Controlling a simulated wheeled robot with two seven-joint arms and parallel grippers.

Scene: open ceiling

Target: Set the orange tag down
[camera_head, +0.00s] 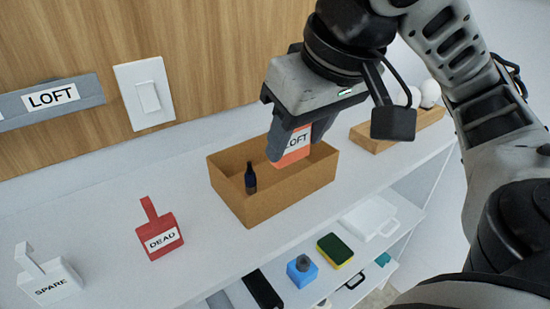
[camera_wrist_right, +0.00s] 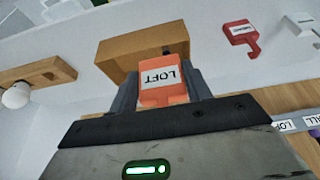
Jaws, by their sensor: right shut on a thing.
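The orange tag (camera_head: 294,147) has a white label reading LOFT. My right gripper (camera_head: 290,138) is shut on it and holds it over the open brown box (camera_head: 266,210); in the head view the tag overlaps the box's inside and back wall. I cannot tell whether the tag touches the box. The orange tag (camera_wrist_right: 160,84) also shows between the fingers of my right gripper (camera_wrist_right: 160,88) in the right wrist view, with the box (camera_wrist_right: 140,48) behind it. My left gripper is not in view.
A dark bottle (camera_head: 250,178) stands in the box. A red DEAD tag (camera_head: 160,232) and a white SPARE tag (camera_head: 48,278) are on the white shelf top to the left. A LOFT wall strip (camera_head: 52,100) and a light switch (camera_head: 145,93) are on the wall. A wooden block holder (camera_head: 395,130) stands at right.

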